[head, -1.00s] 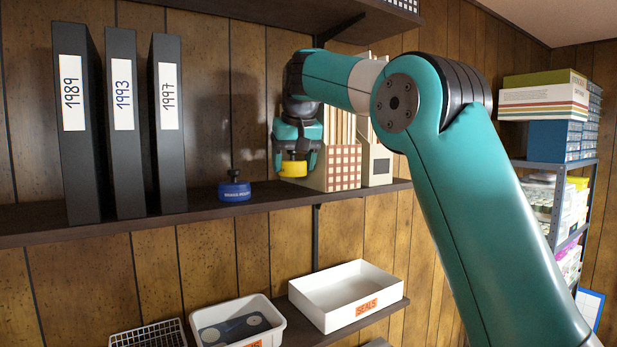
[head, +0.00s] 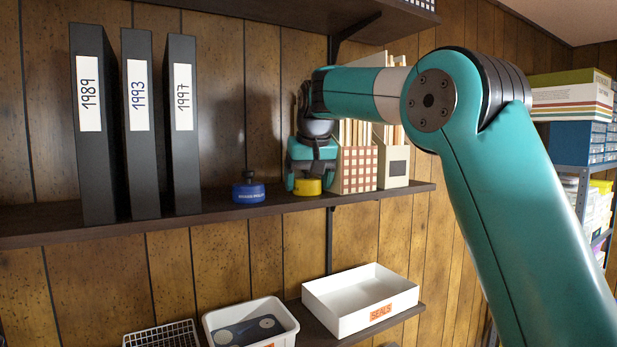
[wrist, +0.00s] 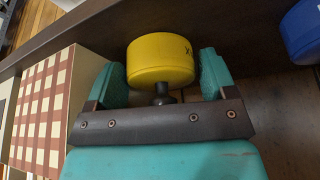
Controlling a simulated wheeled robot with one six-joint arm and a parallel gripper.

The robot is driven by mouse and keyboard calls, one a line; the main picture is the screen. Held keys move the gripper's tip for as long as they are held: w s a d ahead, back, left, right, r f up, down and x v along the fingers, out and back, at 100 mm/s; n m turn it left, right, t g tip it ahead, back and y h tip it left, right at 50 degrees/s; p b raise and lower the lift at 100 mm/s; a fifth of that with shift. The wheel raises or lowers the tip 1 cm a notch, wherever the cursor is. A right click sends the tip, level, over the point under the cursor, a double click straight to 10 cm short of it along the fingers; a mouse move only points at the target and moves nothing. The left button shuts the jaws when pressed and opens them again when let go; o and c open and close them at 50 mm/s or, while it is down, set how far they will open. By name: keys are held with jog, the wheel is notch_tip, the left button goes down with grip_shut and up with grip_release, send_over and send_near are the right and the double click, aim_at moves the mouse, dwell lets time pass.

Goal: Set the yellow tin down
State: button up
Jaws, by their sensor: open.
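The yellow tin (head: 308,187) stands upright on the dark shelf, just right of the blue tin (head: 249,193). My gripper (head: 307,182) points down around it, with a finger on either side. In the wrist view, the yellow tin (wrist: 160,61) sits between the two teal fingers, and its dark knob points toward the palm. The fingers are open, with a narrow gap showing at the right finger; I cannot tell whether the left one touches. The blue tin (wrist: 304,32) shows at the wrist view's right edge.
A red-checked file holder (head: 357,170) stands close right of my gripper, with a plain cream one (head: 393,167) beyond. Black binders (head: 137,120) stand at left. The shelf (head: 222,211) is bare in front of the tins. Below are a white SEALS tray (head: 345,322) and a bin (head: 290,321).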

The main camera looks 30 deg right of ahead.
aim_at(311, 181)
jog(key=v, duration=0.6)
jog(key=shift+r, duration=0.35)
jog(key=shift+s+a+r, duration=0.1)
jog(key=shift+s+r, duration=0.15)
jog(key=shift+r, duration=0.2)
jog(key=s+a+f+n+g+y, duration=0.1)
jog(key=s+a+f+n, duration=0.2)
jog(key=s+a+f, duration=0.3)
jog(key=s+a+f+n+g+y, duration=0.2)
jog(key=s+a+f, duration=0.5)
jog(key=s, duration=0.9)
jog(key=s+a+f+n+g+y, duration=0.1)
jog(key=s+a+f+n, duration=0.3)
jog(key=s+f, duration=0.7)
jog(key=shift+s+a+n+y, duration=0.4)
jog(key=shift+a+y, duration=0.2)
jog(key=shift+a, duration=0.65)
jog(key=shift+f, duration=0.1)
notch_tip(311, 181, down, 19)
jog(key=b, duration=1.9)
jog(key=shift+w+f, duration=0.15)
